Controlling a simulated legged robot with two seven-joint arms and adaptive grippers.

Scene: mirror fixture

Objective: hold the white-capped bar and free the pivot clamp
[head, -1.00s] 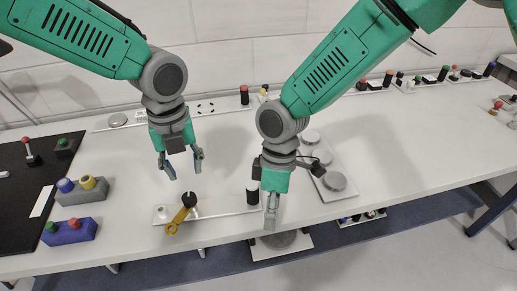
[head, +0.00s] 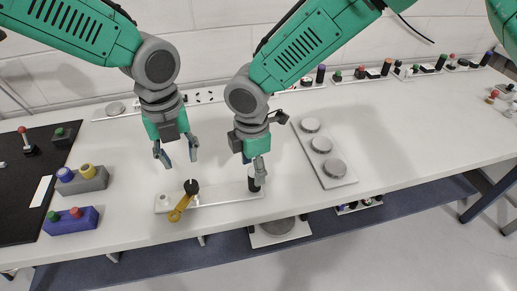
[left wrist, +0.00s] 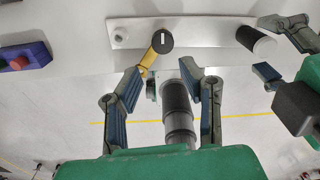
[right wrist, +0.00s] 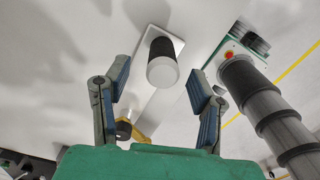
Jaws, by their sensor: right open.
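The white-capped bar is a short black cylinder (head: 253,181) upright at the right end of a narrow white plate (head: 222,192). Its white cap (right wrist: 162,72) shows in the right wrist view. The pivot clamp, a yellow lever (head: 180,208) with a black knob (head: 191,187), sits left of the bar on the plate and overhangs its front edge. It also shows in the left wrist view (left wrist: 152,55). My right gripper (head: 255,164) is open just above the bar, which appears between its fingers in the right wrist view. My left gripper (head: 176,156) is open and empty above and behind the clamp.
A grey box (head: 90,180) and a purple box (head: 62,222) with coloured knobs stand at the left, near a black mat (head: 20,200). A white plate with grey discs (head: 340,175) lies right of my right gripper. The table's right part is mostly clear.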

